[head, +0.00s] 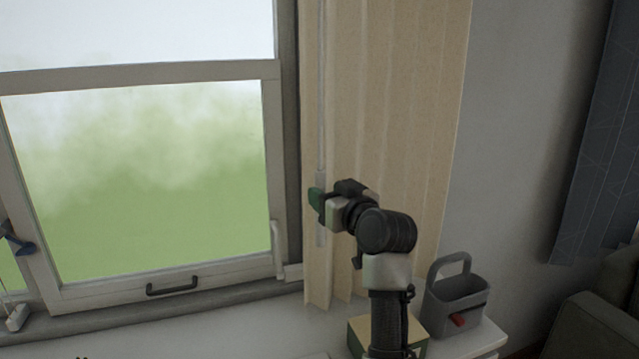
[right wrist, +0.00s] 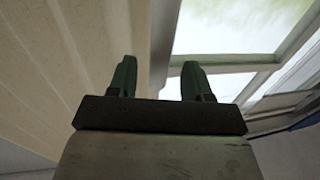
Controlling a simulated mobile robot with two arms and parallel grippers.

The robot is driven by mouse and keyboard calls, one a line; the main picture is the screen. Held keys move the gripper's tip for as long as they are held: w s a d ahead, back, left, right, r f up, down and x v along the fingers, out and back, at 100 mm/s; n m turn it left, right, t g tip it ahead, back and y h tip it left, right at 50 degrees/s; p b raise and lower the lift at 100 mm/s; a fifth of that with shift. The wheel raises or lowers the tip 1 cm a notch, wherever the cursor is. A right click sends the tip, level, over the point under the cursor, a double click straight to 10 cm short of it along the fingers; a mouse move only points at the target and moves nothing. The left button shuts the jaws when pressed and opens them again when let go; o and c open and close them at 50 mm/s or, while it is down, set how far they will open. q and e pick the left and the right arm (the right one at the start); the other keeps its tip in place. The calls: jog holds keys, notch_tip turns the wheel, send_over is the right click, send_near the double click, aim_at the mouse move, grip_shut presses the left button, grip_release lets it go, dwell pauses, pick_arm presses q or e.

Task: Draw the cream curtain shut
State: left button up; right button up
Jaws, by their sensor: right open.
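The cream curtain (head: 400,110) hangs in folds at the right side of the window, gathered there, and leaves the glass uncovered. A thin pale rod (head: 321,90) hangs down near its left edge, with a thicker lower end (head: 321,238). My right gripper (head: 316,200) is at the rod's lower part, its green fingers in front of the curtain's left edge. In the right wrist view the gripper (right wrist: 157,65) is open, with the curtain (right wrist: 70,50) at left and window at right. I cannot tell whether the rod lies between the fingers. My left gripper is not in view.
The window (head: 140,180) has a dark handle (head: 172,287) on its lower rail. A grey caddy (head: 457,300) and a box (head: 357,335) stand on the white surface below the curtain, near my right arm. A dark blue curtain (head: 592,130) hangs at far right.

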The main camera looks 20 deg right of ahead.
jog(key=x, duration=0.3)
jog(key=shift+w+p, duration=0.25)
jog(key=shift+p, duration=0.1)
grip_shut()
